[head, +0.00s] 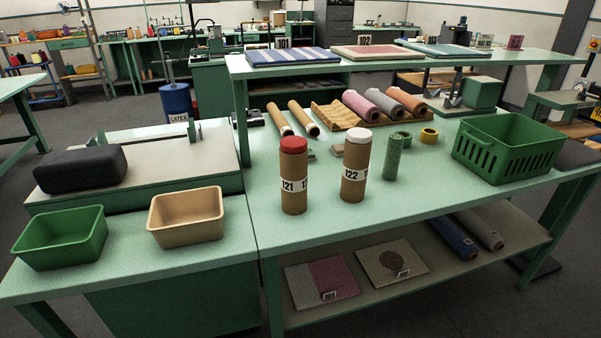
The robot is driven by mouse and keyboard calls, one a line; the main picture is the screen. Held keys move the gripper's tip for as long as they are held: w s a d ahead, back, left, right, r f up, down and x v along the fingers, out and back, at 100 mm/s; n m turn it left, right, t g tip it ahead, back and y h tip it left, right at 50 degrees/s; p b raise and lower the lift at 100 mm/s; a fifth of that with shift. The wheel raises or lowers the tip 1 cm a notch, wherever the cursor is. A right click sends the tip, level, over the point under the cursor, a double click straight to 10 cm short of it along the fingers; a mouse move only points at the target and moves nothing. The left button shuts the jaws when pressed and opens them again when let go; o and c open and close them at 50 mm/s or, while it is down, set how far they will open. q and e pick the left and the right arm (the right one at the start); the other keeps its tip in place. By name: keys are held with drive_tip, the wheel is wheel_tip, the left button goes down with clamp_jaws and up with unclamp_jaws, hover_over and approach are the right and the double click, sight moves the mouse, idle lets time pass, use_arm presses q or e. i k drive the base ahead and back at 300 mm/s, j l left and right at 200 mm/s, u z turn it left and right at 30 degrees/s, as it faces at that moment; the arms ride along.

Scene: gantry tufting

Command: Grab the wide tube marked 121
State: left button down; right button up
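The wide tube marked 121 (293,178) stands upright on the green table (330,228). It is a brown cardboard cylinder with a red cap and a white label band. A similar brown tube marked 122 (354,166), with a white cap, stands upright just to its right, apart from it. Nothing touches tube 121 and its front is fully visible. Neither of my grippers shows in the head view.
A green speckled cylinder (392,158) and a slotted green basket (513,150) stand right of the tubes. A tan bin (186,217) and a green bin (60,238) sit at left. Rolls (364,107) lie behind, under a raised shelf (400,62). The table in front is clear.

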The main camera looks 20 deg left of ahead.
sight(294, 168)
drive_tip(key=i+j+z, duration=0.15)
drive_tip(key=j, duration=0.9)
drive_tip(key=j+z, duration=0.15)
drive_tip(key=j, duration=0.9)
